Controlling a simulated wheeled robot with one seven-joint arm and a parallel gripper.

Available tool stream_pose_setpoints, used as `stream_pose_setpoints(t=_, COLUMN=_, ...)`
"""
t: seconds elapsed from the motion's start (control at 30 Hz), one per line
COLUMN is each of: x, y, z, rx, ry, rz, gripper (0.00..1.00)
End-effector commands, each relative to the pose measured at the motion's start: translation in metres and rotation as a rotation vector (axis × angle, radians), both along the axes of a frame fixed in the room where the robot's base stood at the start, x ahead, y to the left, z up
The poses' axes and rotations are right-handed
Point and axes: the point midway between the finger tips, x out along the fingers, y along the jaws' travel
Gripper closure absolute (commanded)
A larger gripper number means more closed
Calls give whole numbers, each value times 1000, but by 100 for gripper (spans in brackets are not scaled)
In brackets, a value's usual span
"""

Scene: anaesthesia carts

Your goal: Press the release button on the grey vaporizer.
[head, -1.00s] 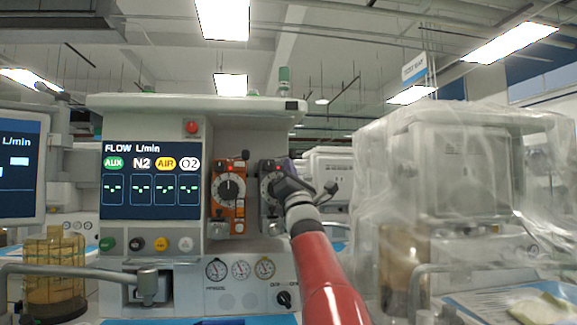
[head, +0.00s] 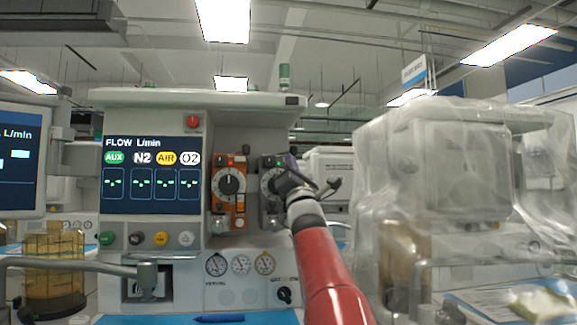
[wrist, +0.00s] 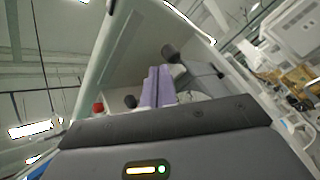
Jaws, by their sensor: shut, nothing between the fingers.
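The grey vaporizer (head: 267,186) hangs on the anaesthesia machine, just right of the orange vaporizer (head: 229,193). My gripper (head: 284,180) is shut and empty, and overlaps the vaporizer's right side in the head view. I cannot tell whether it touches. The release button cannot be made out.
The flow screen (head: 151,178) is left of the vaporizers, with a red button (head: 192,121) above it. Gauges (head: 240,264) sit below. A plastic-covered machine (head: 455,180) stands on the right. A blue pen (head: 219,318) lies on the blue surface in front.

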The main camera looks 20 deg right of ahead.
Motion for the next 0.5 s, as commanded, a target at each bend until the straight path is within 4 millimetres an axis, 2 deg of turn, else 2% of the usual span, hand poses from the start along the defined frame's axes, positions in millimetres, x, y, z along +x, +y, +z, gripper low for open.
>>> stream_pose_setpoints(t=0.27, x=-1, y=1, z=0, rx=-1, ry=0, rz=1, gripper=100)
stream_pose_setpoints(t=0.5, x=-22, y=7, z=-5, rx=-3, ry=-2, rz=0, gripper=100)
